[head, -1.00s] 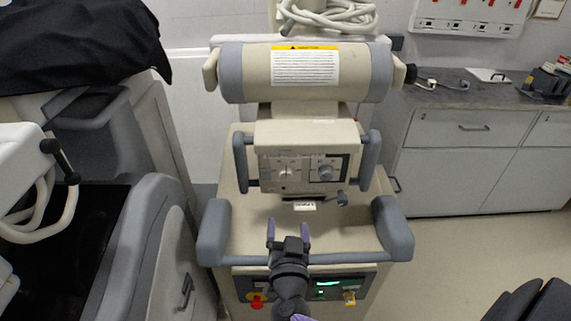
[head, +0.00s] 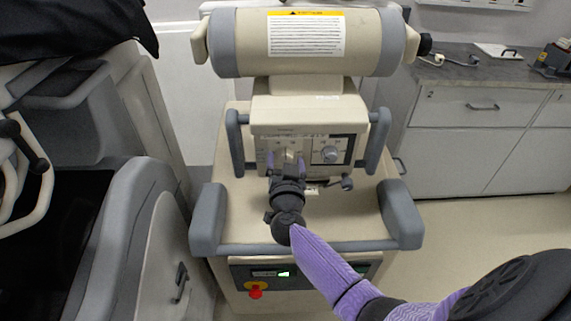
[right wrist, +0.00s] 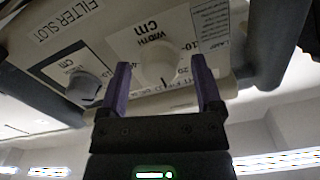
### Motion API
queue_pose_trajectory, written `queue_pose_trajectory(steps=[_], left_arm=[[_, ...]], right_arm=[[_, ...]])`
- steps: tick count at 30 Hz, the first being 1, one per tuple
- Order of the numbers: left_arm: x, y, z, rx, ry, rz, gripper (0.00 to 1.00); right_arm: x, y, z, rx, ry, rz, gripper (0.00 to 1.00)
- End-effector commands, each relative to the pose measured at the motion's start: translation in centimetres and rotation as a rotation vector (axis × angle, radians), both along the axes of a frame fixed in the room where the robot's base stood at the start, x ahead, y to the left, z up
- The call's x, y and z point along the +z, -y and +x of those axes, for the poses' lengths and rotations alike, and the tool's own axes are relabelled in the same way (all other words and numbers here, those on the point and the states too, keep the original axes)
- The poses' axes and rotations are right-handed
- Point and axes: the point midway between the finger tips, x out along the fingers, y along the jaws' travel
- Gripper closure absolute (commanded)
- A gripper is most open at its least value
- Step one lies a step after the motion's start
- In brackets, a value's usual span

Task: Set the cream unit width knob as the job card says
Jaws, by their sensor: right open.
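The cream unit (head: 305,112) stands ahead with its control panel facing me. In the right wrist view the cream round width knob (right wrist: 160,66) sits on a white plate marked "WIDTH cm", with numbers around it; a short dark line shows near its lower edge. My right gripper (head: 286,160) is at the panel in the head view, partly covering this knob. In the right wrist view its purple fingers (right wrist: 162,80) are open, one on each side of the knob, with gaps visible. I cannot make out a job card. My left gripper is not in view.
A grey knob (head: 330,154) sits beside the width knob. Grey handles (head: 378,130) flank the panel, and a cylinder (head: 300,45) is above it. A red button (head: 255,292) is low on the front. A dark-draped cart (head: 70,40) stands left; a counter (head: 490,85) stands right.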

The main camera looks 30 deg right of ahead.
Motion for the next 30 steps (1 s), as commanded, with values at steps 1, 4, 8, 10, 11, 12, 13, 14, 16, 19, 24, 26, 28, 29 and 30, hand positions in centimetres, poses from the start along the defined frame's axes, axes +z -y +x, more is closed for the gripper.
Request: queue_pose_trajectory(steps=[1, 4, 8, 10, 11, 12, 13, 14, 16, 19, 24, 26, 28, 29, 30], left_arm=[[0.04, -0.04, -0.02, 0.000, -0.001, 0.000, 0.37], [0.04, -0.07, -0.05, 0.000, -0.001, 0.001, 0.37], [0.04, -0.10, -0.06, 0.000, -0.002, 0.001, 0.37], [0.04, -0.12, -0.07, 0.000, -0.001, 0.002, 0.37], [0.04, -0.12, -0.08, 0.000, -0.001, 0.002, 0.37], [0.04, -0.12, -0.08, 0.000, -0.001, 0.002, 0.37], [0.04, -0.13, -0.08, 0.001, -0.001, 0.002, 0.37], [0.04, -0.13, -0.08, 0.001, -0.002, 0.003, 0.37], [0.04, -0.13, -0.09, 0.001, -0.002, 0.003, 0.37], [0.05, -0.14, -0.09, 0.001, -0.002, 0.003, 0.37], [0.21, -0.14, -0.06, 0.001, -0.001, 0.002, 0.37], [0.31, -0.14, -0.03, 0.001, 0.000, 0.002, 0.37], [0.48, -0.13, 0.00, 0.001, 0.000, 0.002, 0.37], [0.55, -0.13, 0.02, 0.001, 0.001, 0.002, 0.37], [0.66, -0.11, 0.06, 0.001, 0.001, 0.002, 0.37]], right_arm=[[0.03, 0.00, -0.01, 0.000, 0.000, 0.000, 0.16], [0.03, -0.01, -0.03, 0.000, 0.000, 0.000, 0.25], [0.03, -0.01, -0.04, 0.000, 0.000, 0.000, 0.52], [0.02, -0.01, -0.05, 0.000, 0.000, 0.000, 0.67], [0.02, -0.02, -0.05, 0.000, 0.000, 0.000, 0.74], [0.02, -0.01, -0.05, 0.000, 0.000, 0.000, 0.82], [0.01, -0.02, -0.04, 0.000, 0.000, 0.000, 0.88], [0.01, -0.02, -0.06, 0.000, 0.000, 0.000, 0.95], [0.01, -0.03, -0.05, 0.000, 0.000, 0.000, 1.00], [0.01, -0.03, -0.05, 0.000, 0.001, 0.002, 1.00], [0.02, -0.04, -0.06, 0.000, 0.015, 0.027, 1.00], [0.05, -0.02, -0.06, -0.001, 0.028, 0.048, 1.00], [0.08, -0.03, -0.07, -0.001, 0.047, 0.079, 1.00], [0.09, -0.05, -0.06, -0.001, 0.057, 0.095, 1.00], [0.10, -0.08, -0.06, -0.001, 0.071, 0.119, 1.00]])
